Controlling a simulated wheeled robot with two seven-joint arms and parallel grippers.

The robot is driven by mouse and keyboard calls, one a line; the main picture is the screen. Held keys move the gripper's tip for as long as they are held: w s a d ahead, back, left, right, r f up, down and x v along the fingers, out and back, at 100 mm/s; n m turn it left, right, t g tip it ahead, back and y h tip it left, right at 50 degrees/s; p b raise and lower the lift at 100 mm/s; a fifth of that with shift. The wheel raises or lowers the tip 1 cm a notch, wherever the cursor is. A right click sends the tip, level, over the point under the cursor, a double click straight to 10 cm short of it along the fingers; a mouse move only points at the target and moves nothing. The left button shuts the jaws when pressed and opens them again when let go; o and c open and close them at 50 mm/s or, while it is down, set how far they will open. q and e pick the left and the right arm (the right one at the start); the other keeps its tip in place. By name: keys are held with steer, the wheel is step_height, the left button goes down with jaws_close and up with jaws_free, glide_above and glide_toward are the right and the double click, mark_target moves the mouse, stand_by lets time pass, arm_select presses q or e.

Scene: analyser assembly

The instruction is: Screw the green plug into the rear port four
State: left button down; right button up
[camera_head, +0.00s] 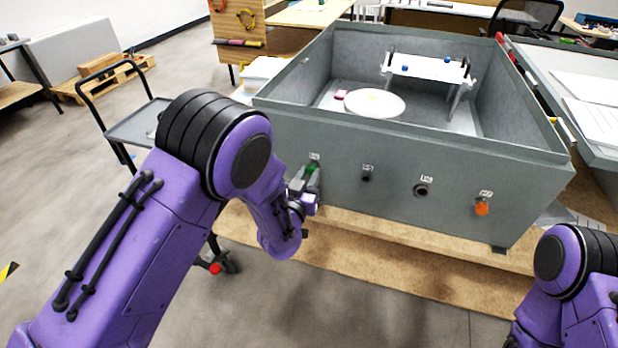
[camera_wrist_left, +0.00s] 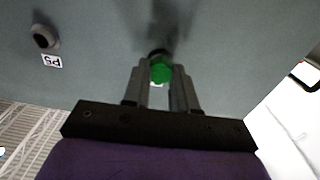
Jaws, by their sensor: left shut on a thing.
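The green plug (camera_head: 312,169) is between the fingers of my left gripper (camera_head: 306,180), against the grey near wall of the open box (camera_head: 395,150). In the left wrist view, the gripper (camera_wrist_left: 162,86) is shut on the green plug (camera_wrist_left: 161,70). The plug lines up with a dark port on the wall, and its front end is up against that port. How deep it sits in the port cannot be told. A small label sits just above this leftmost port, too small to read. My right gripper is out of view; only part of the right arm shows.
To the right along the wall are a dark port (camera_head: 366,174), labelled P5 in the left wrist view (camera_wrist_left: 43,38), another open port (camera_head: 421,190), and an orange plug (camera_head: 482,208). The box stands on a wooden table (camera_head: 400,262). A grey cart (camera_head: 140,122) stands at left.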

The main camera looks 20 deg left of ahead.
arm_select(q)
steer(key=c, duration=1)
jaws_free()
steer(key=shift+a, duration=0.1)
